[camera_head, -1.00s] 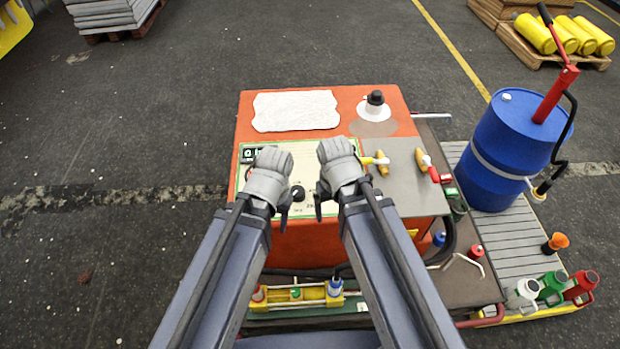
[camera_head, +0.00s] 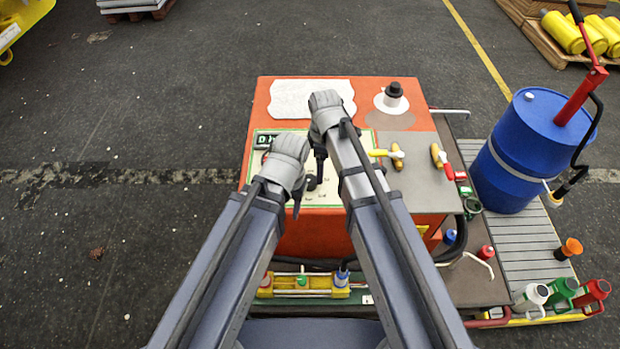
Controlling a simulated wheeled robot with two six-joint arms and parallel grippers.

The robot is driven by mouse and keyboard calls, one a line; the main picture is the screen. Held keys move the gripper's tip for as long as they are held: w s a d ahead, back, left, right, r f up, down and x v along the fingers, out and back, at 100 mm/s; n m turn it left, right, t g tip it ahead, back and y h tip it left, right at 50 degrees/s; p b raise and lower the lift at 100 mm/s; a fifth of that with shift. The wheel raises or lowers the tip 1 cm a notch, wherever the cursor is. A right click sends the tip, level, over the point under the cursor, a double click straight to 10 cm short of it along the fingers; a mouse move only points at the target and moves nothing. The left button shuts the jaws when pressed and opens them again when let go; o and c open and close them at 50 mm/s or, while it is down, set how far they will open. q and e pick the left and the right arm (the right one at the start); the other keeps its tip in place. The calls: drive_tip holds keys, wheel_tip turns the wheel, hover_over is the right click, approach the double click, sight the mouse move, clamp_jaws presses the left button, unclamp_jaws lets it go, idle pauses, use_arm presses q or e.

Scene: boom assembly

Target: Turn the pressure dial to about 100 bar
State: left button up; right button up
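The pressure dial (camera_head: 312,183) is a small black knob on the pale panel (camera_head: 330,194) of the orange machine. It shows in the gap between my two grippers, partly covered by them. My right gripper (camera_head: 320,166) is just above and to the right of the dial in the picture, its dark fingers pointing down; I cannot tell whether they touch it. My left gripper (camera_head: 297,203) hangs to the left of the dial, lower in the picture. Neither gripper's finger gap shows clearly. A dark display (camera_head: 264,139) at the panel's upper left is partly hidden, its reading unreadable.
A blue drum (camera_head: 520,150) with a red pump is further right.

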sight(310, 179)
drive_tip(key=a+n, duration=0.1)
drive_tip(key=w+a+n, duration=0.1)
drive_tip(key=a+n, duration=0.1)
drive_tip(key=shift+a, duration=0.15)
drive_tip(key=shift+f, duration=0.1)
wheel_tip(310, 179, down, 8)
drive_tip(key=b, duration=0.8)
drive_tip(key=shift+r, duration=0.2)
drive_tip(key=c, duration=1.4)
